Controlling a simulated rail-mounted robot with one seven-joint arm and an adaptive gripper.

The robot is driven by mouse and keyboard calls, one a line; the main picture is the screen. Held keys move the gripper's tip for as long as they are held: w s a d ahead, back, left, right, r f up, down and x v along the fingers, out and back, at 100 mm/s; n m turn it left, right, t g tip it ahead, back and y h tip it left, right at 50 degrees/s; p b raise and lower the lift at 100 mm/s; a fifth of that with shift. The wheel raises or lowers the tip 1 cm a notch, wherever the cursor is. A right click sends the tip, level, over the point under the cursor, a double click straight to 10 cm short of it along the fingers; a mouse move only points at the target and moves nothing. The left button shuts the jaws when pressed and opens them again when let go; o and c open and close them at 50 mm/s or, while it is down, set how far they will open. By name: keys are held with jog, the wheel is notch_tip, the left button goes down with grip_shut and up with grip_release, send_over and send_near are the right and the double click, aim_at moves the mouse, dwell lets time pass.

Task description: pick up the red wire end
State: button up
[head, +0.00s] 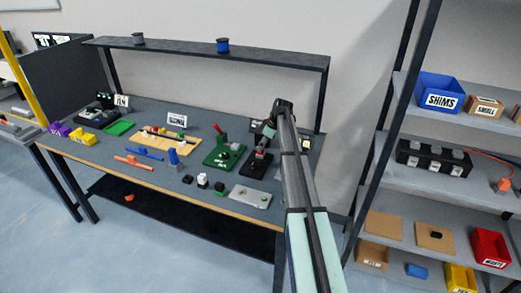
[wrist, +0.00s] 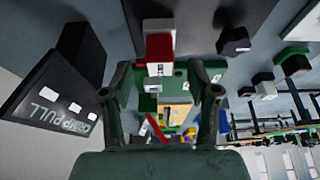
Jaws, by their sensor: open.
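My gripper (head: 268,132) is over the right part of the workbench, its fingers apart. In the wrist view my gripper (wrist: 167,95) has nothing between its fingertips that I can tell is held. A red block with a pale grey part (wrist: 158,50) shows just past and between the fingers. It may be the red wire end, but no wire can be made out. In the head view a small reddish part (head: 260,148) sits on a black fixture (head: 257,163) below my gripper. A green fixture with a red lever (head: 220,130) stands to its left.
A dark sign reading "CRIMP PULL" (wrist: 55,100) stands close on the left in the wrist view. A grey plate (head: 250,196) and several small blocks lie at the bench front. An overhead shelf (head: 180,51) spans the back. A rack with bins (head: 440,92) stands right.

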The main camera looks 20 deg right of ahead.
jog(key=shift+p+x, duration=0.5)
jog(key=shift+x, duration=1.1)
grip_shut()
jog(key=shift+r, duration=0.1)
